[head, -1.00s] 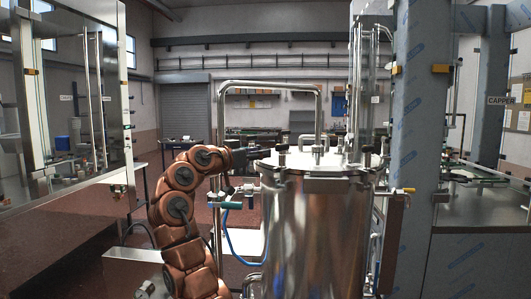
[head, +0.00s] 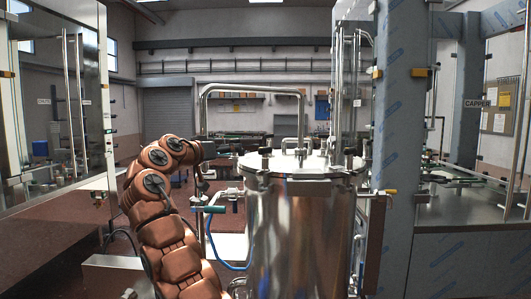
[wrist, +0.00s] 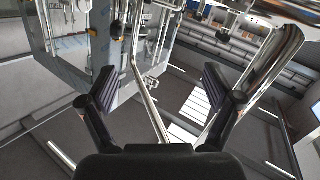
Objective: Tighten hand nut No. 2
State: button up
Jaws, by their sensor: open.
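The steel tank (head: 300,235) stands right of centre in the head view, with a flat lid (head: 305,168) on top. No number is readable, so I cannot tell which is No. 2. My gripper is left of the lid, at about its height, with its fingers not clear in the head view. In the wrist view my gripper (wrist: 160,90) is open, with nothing between its fingers. A dark knob (wrist: 225,35) shows beyond the right finger.
A bent steel pipe (head: 250,88) arches up behind the lid. A valve with a teal handle (head: 212,209) and a blue hose (head: 222,262) are at the tank's left. A film-wrapped column (head: 400,130) stands close at right. A glass-panelled machine (head: 55,110) is at far left.

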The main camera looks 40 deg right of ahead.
jog(key=s+f+n+g+y, duration=0.1)
jog(key=s+f+n+y, duration=0.5)
jog(key=f, duration=0.7)
jog(key=m+t+y+b, duration=0.2)
jog(key=m+t+y, duration=1.1)
jog(key=m, duration=1.6)
send_near(268, 150)
jog(key=w+g+y, duration=0.1)
jog(key=w, duration=0.2)
jog(key=shift+r+p+x, duration=0.15)
jog(key=shift+p+x, duration=0.45)
jog(key=shift+x, duration=1.25)
jog(key=shift+r+p+x, duration=0.2)
jog(key=shift+p+x, duration=0.35)
jog(key=shift+x, duration=1.3)
jog(key=shift+a, duration=0.15)
